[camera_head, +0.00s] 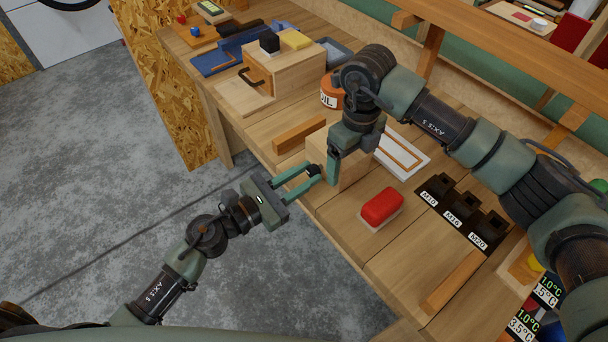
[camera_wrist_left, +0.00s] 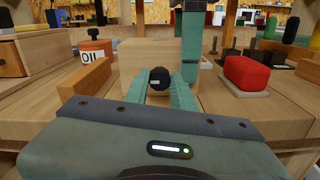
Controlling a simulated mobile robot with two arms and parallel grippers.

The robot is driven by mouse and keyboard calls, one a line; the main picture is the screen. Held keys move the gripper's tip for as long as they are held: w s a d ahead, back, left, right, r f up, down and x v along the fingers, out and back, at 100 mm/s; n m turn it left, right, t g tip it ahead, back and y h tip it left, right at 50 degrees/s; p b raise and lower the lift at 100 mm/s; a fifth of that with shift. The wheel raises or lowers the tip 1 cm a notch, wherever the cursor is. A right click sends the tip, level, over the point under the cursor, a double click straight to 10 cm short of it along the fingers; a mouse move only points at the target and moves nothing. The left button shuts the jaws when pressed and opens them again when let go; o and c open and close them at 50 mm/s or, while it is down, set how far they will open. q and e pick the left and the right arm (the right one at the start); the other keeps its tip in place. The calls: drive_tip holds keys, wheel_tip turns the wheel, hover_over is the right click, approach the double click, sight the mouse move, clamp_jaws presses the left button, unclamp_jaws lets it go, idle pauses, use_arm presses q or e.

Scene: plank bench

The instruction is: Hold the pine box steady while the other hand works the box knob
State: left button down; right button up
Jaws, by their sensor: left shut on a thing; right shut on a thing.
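The pine box (camera_head: 352,171), a pale wooden block, stands near the bench's front edge. It also shows in the left wrist view (camera_wrist_left: 140,58). Its round black knob (camera_wrist_left: 159,77) is on the side facing my left gripper. My left gripper (camera_head: 313,172) comes in from the front, shut on the knob with one finger on each side. My right gripper (camera_head: 343,162) reaches down from above and is shut on the pine box. One of its fingers shows at the box's near right side; the other is mostly hidden behind the box.
A wooden bar (camera_head: 299,135) lies left of the box, with an orange OIL container (camera_head: 330,95) behind. A red block on a pale base (camera_head: 381,207) and black labelled holders (camera_head: 461,214) are to the right. A white framed tray (camera_head: 403,151) lies behind.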

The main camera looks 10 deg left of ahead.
use_arm(q)
drive_tip(key=shift+r, duration=0.3)
use_arm(e)
drive_tip(key=shift+d+f, duration=0.15)
drive_tip(key=shift+f, duration=0.2)
use_arm(q)
drive_tip(key=c, duration=1.2)
unclamp_jaws()
drive_tip(key=shift+c, duration=0.2)
use_arm(e)
drive_tip(key=shift+s, duration=0.1)
use_arm(q)
drive_tip(key=shift+o, duration=0.4)
drive_tip(key=shift+f, duration=0.15)
drive_tip(key=shift+f, duration=0.1)
drive_tip(key=v, duration=1.2)
